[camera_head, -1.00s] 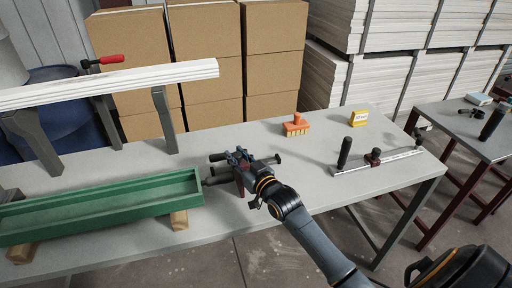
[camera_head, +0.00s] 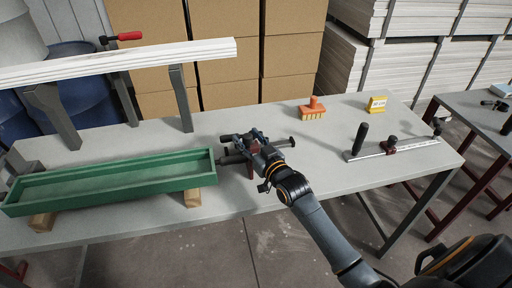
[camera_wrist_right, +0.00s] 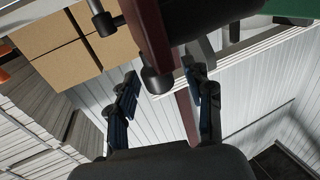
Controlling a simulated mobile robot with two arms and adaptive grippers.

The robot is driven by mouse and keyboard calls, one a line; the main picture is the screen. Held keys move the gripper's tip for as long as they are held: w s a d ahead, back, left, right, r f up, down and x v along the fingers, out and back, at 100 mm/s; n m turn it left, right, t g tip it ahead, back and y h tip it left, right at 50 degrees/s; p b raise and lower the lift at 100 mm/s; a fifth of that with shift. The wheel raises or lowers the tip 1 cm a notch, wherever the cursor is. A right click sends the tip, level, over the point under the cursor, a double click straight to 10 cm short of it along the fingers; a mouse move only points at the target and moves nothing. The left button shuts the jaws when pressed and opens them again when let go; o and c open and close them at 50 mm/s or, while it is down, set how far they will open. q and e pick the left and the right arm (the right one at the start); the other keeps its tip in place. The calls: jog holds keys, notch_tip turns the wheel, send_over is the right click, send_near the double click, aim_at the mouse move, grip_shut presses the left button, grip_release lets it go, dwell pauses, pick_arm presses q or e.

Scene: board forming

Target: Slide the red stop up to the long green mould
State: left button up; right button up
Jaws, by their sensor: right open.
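The long green mould (camera_head: 120,197) is an open trough lying along the left part of the bench on wooden blocks. The dark red stop (camera_head: 250,171) is just right of the mould's right end, partly hidden by my right gripper (camera_head: 246,146). In the right wrist view, the dark red stop (camera_wrist_right: 152,35) is close in front of the open fingers (camera_wrist_right: 165,98), with a dark red strip and a black knob between or just beyond them. I cannot tell whether the fingers touch it. The mould's green corner (camera_wrist_right: 292,8) shows at top right. My left gripper is not in view.
A white board (camera_head: 120,62) on metal legs with a red-handled clamp (camera_head: 128,37) stands behind the mould. An orange brush (camera_head: 313,109), a yellow block (camera_head: 377,104) and a bar clamp (camera_head: 405,148) lie to the right. Bare bench lies between.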

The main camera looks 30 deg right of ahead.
jog(key=s, duration=1.1)
jog(key=shift+s+d, duration=0.2)
jog(key=shift+d, duration=0.2)
jog(key=s+a+f+g, duration=0.2)
jog(key=f, duration=0.1)
jog(key=s+a+f+g, duration=0.1)
jog(key=f, duration=0.1)
jog(key=s+a+f+g, duration=0.1)
jog(key=s+f+g, duration=0.25)
jog(key=s, duration=0.35)
jog(key=s+a+f+n+g+h, duration=0.15)
jog(key=s+g, duration=0.25)
jog(key=s, duration=0.4)
jog(key=s+a+f+m+g, duration=0.1)
jog(key=s+a+f+g, duration=0.1)
jog(key=s+f+g, duration=0.35)
jog(key=s+f, duration=0.2)
jog(key=f, duration=1.1)
jog(key=s+f, duration=0.2)
jog(key=f, duration=1.1)
jog(key=s+d+f+g, duration=0.1)
jog(key=s+d+f, duration=0.2)
jog(key=s+f, duration=1.1)
jog(key=shift+s+d+f+n, duration=0.2)
jog(key=shift+s+n, duration=0.25)
jog(key=shift+s, duration=0.5)
